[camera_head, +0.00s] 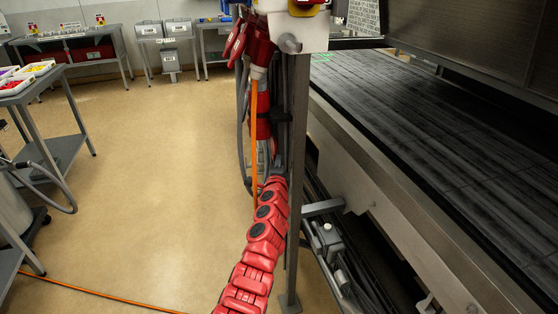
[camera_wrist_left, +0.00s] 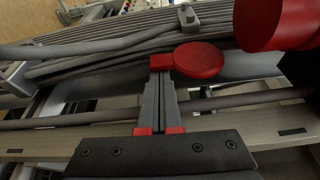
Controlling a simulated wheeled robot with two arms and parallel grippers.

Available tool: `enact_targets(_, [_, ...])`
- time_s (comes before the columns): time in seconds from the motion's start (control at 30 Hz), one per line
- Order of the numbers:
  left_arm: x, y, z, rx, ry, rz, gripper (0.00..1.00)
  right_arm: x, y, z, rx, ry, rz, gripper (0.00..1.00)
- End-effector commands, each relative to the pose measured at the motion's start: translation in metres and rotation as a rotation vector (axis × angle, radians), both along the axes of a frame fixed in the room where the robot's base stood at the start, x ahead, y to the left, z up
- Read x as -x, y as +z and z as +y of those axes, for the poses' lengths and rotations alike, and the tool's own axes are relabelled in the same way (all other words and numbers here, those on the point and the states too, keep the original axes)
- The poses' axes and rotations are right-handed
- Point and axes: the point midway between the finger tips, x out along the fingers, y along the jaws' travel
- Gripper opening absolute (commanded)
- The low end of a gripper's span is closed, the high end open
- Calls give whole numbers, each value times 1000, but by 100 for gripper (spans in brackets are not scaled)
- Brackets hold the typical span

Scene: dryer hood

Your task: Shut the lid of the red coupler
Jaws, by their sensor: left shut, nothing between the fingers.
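The red coupler (camera_head: 259,45) hangs below a white box at the top middle in the head view, an orange cable running down from it. Its red lid (camera_head: 236,42) stands open to the left of the body. In the left wrist view the lid is a round red disc (camera_wrist_left: 199,60), and the coupler body (camera_wrist_left: 272,24) is at the upper right. My left gripper (camera_wrist_left: 161,63) is shut and empty, its fingertips close by the disc's left edge; I cannot tell whether they touch it. In the head view the post and cables largely hide this gripper. My right gripper is not in view.
A grey post (camera_head: 297,150) stands beside my left arm. Grey hoses and the orange cable (camera_head: 254,130) hang around it. A large machine with a dark slatted bed (camera_head: 450,140) fills the right. The floor (camera_head: 165,170) at left is mostly open.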

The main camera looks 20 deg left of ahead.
Motion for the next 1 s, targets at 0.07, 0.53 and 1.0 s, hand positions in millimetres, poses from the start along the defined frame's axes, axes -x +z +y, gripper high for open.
enact_targets(0.07, [1, 3, 1, -14, 0, 10, 0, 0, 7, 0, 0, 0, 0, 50])
enact_targets(0.53, [6, 5, 8, -95, 0, 64, 0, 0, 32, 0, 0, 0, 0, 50])
enact_targets(1.0, [25, 16, 36, -409, 0, 281, 0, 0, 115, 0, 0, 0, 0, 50])
